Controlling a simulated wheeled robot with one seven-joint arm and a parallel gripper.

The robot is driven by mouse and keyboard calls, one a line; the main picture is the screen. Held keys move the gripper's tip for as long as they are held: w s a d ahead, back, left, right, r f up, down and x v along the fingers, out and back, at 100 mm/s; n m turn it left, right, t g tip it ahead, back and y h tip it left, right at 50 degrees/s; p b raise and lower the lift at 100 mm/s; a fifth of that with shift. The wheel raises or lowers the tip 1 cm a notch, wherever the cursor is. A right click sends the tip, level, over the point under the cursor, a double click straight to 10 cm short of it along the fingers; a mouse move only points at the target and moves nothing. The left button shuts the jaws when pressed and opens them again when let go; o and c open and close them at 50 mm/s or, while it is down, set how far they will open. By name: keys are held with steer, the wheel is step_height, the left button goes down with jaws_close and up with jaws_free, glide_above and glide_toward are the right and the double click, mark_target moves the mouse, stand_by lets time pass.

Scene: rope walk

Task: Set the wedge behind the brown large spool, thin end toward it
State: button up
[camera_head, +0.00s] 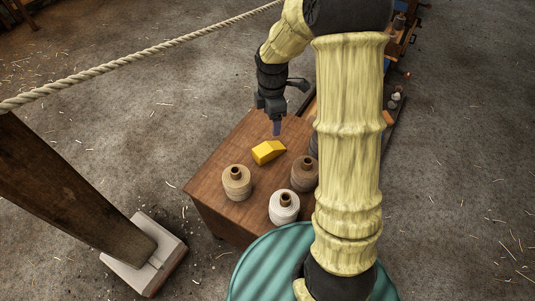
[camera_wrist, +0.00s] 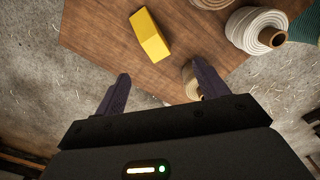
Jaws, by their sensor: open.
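The yellow wedge (camera_head: 268,151) lies on a brown wooden surface (camera_head: 216,170); its slope seems to fall to the right, though the thin end is hard to make out. In the wrist view the wedge (camera_wrist: 150,36) lies beyond the fingertips. The brown large spool (camera_head: 303,175) stands upright to the right of the wedge, beside my arm. My gripper (camera_head: 277,129) is just above and behind the wedge, pointing down. Its two dark fingers (camera_wrist: 160,72) are apart, with nothing between them. Part of a spool shows behind the right finger.
A tan spool (camera_head: 237,184) and a white spool (camera_head: 284,208) stand upright near the wedge. Another spool (camera_head: 313,146) is partly hidden by my arm. A teal ribbed round object (camera_head: 262,262) stands in front. A rope (camera_head: 150,50) stretches at the upper left, above a wooden post (camera_head: 75,197).

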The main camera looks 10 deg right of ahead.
mark_target(267, 147)
steer(key=w+f+n, duration=0.1)
steer(key=n, duration=0.1)
steer(key=w+f+n, duration=0.1)
steer(key=w, duration=0.1)
steer(key=shift+d+f+n, duration=0.15)
steer(key=shift+f+n, duration=0.2)
steer(key=shift+n, duration=0.05)
steer(key=shift+b, duration=0.3)
step_height(267, 147, down, 12)
steer(key=b, duration=0.4)
steer(key=shift+f, duration=0.1)
steer(key=shift+s, duration=0.1)
steer(key=f, duration=0.1)
steer(key=f+b, duration=0.1)
steer(key=f, duration=0.1)
steer(key=f+b, duration=0.1)
steer(key=f, duration=0.1)
steer(key=shift+a+f, duration=0.15)
steer(key=shift+a, duration=0.25)
